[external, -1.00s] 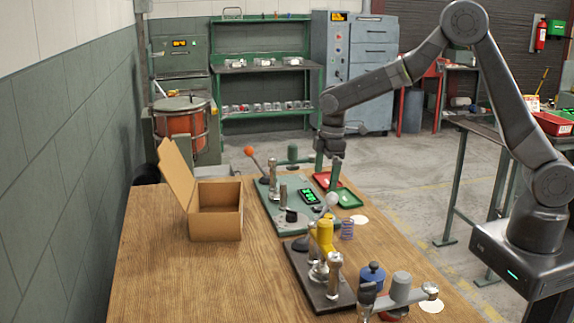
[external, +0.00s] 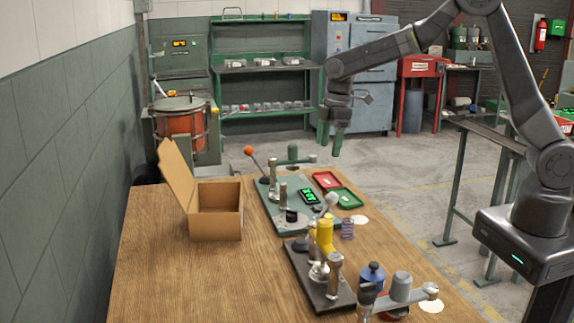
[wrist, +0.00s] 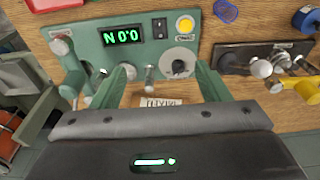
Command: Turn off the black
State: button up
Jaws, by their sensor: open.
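The green coiler panel (wrist: 200,30) lies on the bench; it also shows in the external view (external: 270,206). It has a lit green display (wrist: 123,36), a small black switch (wrist: 158,28), a yellow button (wrist: 185,24) and a black knob (wrist: 180,68) on a pale dial. I cannot tell the setting of the switch or knob. My gripper (external: 330,140) is open and empty, fingers down, raised above the far end of the bench. In the wrist view its green fingers (wrist: 160,82) stand apart, with the knob and dial seen between them.
An open cardboard box (external: 216,222) stands left of the panel. A lever with an orange ball (external: 248,151) rises at the panel's far left. Red (external: 326,180) and green (external: 346,198) trays lie to its right. A dark fixture (external: 318,285) with a yellow part stands nearer.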

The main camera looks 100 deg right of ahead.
jog(key=f+b, duration=0.1)
jog(key=b, duration=0.2)
jog(key=f+t+b, duration=0.1)
jog(key=b, duration=0.2)
jog(key=shift+s+f, duration=0.3)
grip_shut()
jog(key=b, duration=0.2)
jog(key=t+b, duration=0.1)
jog(key=b, duration=0.1)
jog(key=shift+s+a+f, duration=0.2)
jog(key=shift+s+f, duration=0.1)
jog(key=shift+f, duration=0.1)
jog(key=shift+r, duration=0.1)
